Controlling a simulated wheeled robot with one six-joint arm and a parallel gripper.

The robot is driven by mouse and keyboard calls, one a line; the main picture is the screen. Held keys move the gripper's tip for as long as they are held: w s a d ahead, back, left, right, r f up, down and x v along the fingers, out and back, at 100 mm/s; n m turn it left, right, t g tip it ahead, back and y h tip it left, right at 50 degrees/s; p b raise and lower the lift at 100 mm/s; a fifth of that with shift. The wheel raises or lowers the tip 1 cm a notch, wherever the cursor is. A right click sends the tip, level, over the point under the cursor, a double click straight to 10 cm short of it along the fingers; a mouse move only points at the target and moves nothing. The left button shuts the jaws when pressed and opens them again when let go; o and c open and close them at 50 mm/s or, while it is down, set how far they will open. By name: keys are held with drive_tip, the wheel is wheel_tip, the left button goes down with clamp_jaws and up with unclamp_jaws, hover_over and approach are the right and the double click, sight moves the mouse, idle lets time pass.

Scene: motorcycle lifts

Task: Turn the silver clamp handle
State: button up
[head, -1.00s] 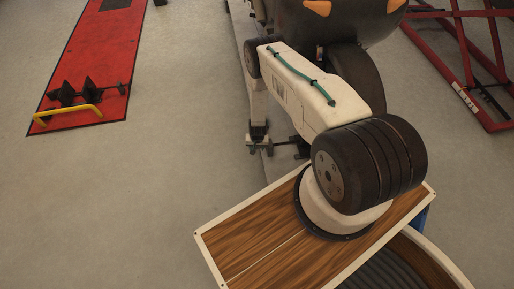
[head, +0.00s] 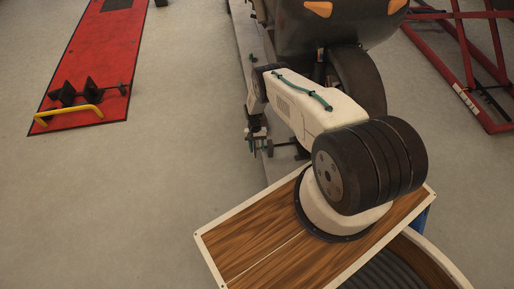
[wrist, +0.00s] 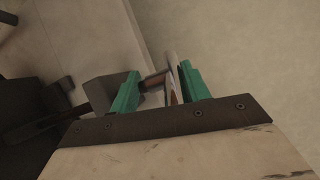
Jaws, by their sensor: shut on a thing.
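In the wrist view, the silver clamp handle (wrist: 173,72) is a thin bar standing between the two green fingers of my gripper (wrist: 160,80). My gripper is shut on it. The handle lies close against the right finger, and a short brownish rod runs from it toward the left. A grey block of the clamp (wrist: 100,92) shows left of the left finger. In the head view, my gripper (head: 256,146) is low beside the rear of the motorcycle lift, and the handle is too small to make out there.
A dark motorcycle (head: 325,30) stands just beyond my arm, its rear wheel (head: 362,72) close by. A red lift (head: 90,70) with a yellow bar lies at the left, and a red frame (head: 465,60) at the right. The floor between the left lift and my arm is clear.

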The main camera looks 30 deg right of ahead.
drive_tip(key=shift+w+r+g, duration=0.15)
drive_tip(key=shift+w+g, duration=0.2)
drive_tip(key=shift+g, duration=0.05)
idle(0.4)
drive_tip(key=o, duration=0.9)
drive_tip(key=shift+a, duration=0.15)
drive_tip(key=shift+o, duration=0.2)
drive_tip(key=shift+s, duration=0.1)
drive_tip(key=shift+d, duration=0.2)
drive_tip(key=v, duration=0.7)
drive_tip(key=shift+w+r, duration=0.2)
drive_tip(key=shift+r, duration=0.05)
drive_tip(key=shift+d, duration=0.15)
